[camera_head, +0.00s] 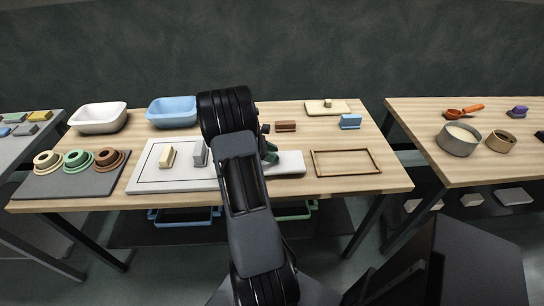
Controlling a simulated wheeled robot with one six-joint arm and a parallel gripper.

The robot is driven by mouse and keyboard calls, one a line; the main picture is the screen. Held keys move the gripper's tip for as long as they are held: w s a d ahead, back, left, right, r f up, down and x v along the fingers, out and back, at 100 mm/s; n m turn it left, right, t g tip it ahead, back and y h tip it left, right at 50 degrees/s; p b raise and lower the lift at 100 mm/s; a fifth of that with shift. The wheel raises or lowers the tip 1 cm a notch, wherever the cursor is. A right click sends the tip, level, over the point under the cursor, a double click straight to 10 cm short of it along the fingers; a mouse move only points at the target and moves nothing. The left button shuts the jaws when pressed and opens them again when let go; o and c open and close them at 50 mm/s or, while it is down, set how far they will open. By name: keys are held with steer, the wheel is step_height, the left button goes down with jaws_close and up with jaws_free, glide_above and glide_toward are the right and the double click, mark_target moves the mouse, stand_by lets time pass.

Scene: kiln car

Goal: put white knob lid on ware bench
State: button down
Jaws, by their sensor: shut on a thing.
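A white flat slab (290,163), which I take for the white knob lid, shows just right of my arm, over the front part of the middle wooden bench (395,180). My gripper (269,152) is at its left part, mostly hidden behind my own arm, and is shut on it. The knob is hidden. I cannot tell whether the lid touches the bench or hangs just above it. I cannot tell from any label which bench is the ware bench.
An empty brown frame (315,164) lies right of the lid. A cream lid with a knob (316,108), a blue block (350,122) and a brown block (286,126) lie behind. A white outlined board (190,180) is left. White (98,119) and blue (172,113) basins stand at back left.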

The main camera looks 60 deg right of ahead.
steer(key=shift+f, duration=0.75)
steer(key=shift+f, duration=0.1)
steer(key=c, duration=0.8)
jaws_free()
steer(key=shift+w+a+r, duration=0.15)
steer(key=shift+w+r, duration=0.05)
steer(key=v, duration=1.2)
steer(key=s+a+r+m+t+y, duration=0.2)
steer(key=a+t, duration=0.2)
steer(key=a, duration=0.7)
steer(key=s+a+r+m+t+y, duration=0.2)
steer(key=a+t, duration=0.2)
steer(key=a, duration=0.6)
steer(key=s+a+r+m+t+y, duration=0.2)
steer(key=a+t, duration=0.3)
steer(key=a, duration=0.6)
steer(key=shift+a+r+m+y+b, duration=0.3)
steer(key=shift+a+r+m+y, duration=0.1)
steer(key=shift+m+y, duration=0.15)
